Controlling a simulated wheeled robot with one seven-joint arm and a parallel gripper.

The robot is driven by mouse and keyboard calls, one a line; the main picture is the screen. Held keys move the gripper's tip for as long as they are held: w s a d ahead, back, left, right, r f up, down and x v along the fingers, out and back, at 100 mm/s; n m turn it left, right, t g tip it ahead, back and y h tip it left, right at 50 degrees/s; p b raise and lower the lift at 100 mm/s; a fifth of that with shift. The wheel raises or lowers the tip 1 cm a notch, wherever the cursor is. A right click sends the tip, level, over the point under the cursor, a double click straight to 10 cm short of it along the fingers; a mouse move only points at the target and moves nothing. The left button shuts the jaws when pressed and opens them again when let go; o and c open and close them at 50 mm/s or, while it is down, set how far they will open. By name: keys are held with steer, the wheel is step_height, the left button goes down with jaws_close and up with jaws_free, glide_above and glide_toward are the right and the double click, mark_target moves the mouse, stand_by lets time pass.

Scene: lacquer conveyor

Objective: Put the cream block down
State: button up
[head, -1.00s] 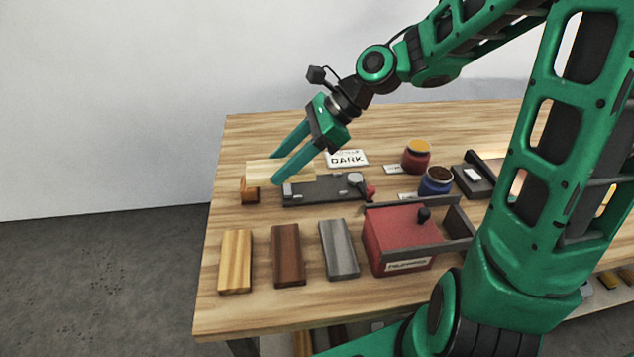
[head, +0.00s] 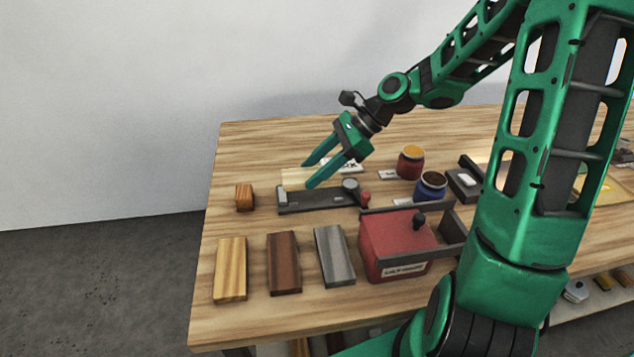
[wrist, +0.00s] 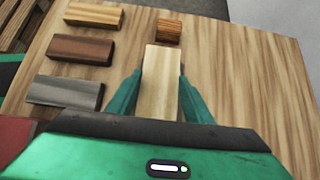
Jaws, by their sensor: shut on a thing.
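The cream block (head: 296,177) is a pale, long wooden block between the fingers of my gripper (head: 308,175), behind the dark grey fixture. In the wrist view the cream block (wrist: 161,92) lies lengthwise between both teal fingertips (wrist: 159,77), which press on its sides. My gripper is shut on it. In the head view the near finger and the fixture hide part of the block. I cannot tell whether it touches the table or the fixture.
The dark fixture (head: 318,201) has a grey knob and red tip. A small orange-brown cube (head: 244,198) stands left. Yellow (head: 231,268), brown (head: 283,262) and grey (head: 334,255) blocks lie in front. A red box (head: 395,245) and paint jars (head: 411,162) stand right. The back left table is clear.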

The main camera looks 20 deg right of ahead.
mark_target(318, 193)
steer(key=shift+w+d+f, duration=0.25)
steer(key=shift+d+f, duration=0.2)
steer(key=shift+d, duration=0.15)
steer(key=shift+f, duration=1.95)
steer(key=o, duration=1.2)
steer(key=shift+f, duration=0.1)
steer(key=v, duration=1.2)
